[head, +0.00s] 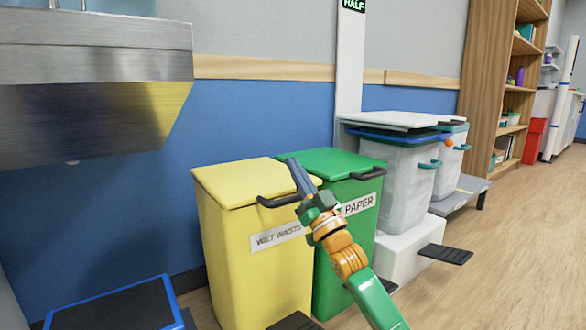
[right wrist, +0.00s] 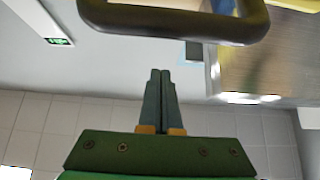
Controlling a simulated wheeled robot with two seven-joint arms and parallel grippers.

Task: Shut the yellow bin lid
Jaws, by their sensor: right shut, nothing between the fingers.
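The yellow bin (head: 245,270), labelled WET WASTE, stands at the centre of the head view. Its yellow lid (head: 240,180) lies over the bin's top and looks flat, with no clear gap at the visible edge. A dark handle (head: 275,202) is on the lid's front edge. My right gripper (head: 293,163) is shut and empty, overlapping the handle's right end in the head view; contact cannot be told. In the right wrist view the shut fingers (right wrist: 160,75) point up, below a dark handle loop (right wrist: 175,22), apart from it in the picture. My left gripper is not in view.
A green PAPER bin (head: 335,165) stands close at the right, partly behind my right arm. Grey bins (head: 405,180) stand beyond it. A steel basin (head: 95,60) hangs at upper left. A dark pedal (head: 295,321) lies before the yellow bin. Floor is open at right.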

